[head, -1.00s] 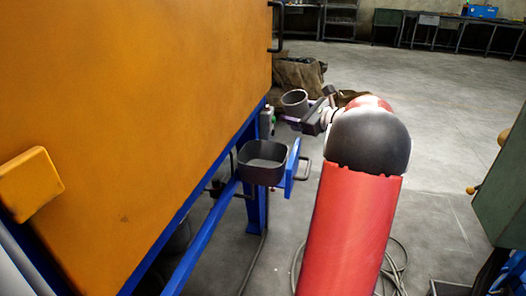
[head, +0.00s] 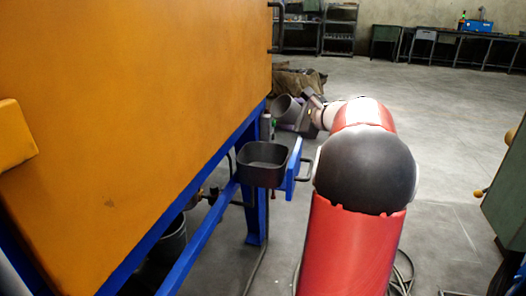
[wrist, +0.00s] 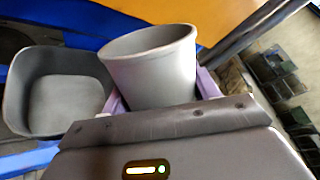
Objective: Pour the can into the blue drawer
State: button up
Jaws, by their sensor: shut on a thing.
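The can (head: 286,109) is a grey open cup, held with its mouth leaning to the left in the head view. My gripper (head: 302,117) is shut on it; the purple fingers show at both sides of the can (wrist: 150,68) in the wrist view. The blue drawer is a dark grey tray (head: 264,176) with a blue front plate (head: 292,166) and a handle, standing out from the machine. In the wrist view the drawer (wrist: 30,110) is left of the can, apart from it, and its visible floor looks bare. The can's contents are hidden.
The big orange machine (head: 130,100) on a blue frame (head: 190,242) fills the left. A grey bucket (head: 168,240) stands beneath it. A green cabinet (head: 505,185) is at the right edge. Open floor lies behind my arm, with a cable on the floor near it.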

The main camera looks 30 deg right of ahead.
jog(key=shift+f+n+g+h+b, duration=0.15)
jog(key=shift+f+n+h+b, duration=0.3)
jog(key=shift+n+b, duration=0.5)
jog(key=shift+f+n+g+h+b, duration=0.15)
jog(key=shift+f+n+h+b, duration=0.25)
jog(key=shift+n+b, duration=0.5)
jog(key=a+b, duration=0.1)
jog(key=b, duration=0.1)
jog(key=a+f+n+b, duration=0.1)
jog(key=shift+w+h+b, duration=0.1)
jog(key=shift+h+b, duration=0.25)
jog(key=shift+b, duration=0.05)
jog(key=shift+a+r+p, duration=0.1)
jog(key=shift+r+p, duration=0.25)
jog(key=shift+r, duration=0.1)
jog(key=shift+a+r+n+h, duration=0.1)
jog(key=shift+r+n+h, duration=0.25)
jog(key=shift+n, duration=0.3)
jog(key=shift+f, duration=0.15)
jog(key=shift+a+f+n+h, duration=0.25)
jog(key=shift+f+n+h, duration=0.15)
jog(key=shift+n, duration=0.2)
jog(key=shift+a+r+n+h, duration=0.25)
jog(key=shift+a+r+n, duration=0.1)
jog(key=shift+n, duration=0.25)
dwell(0.7)
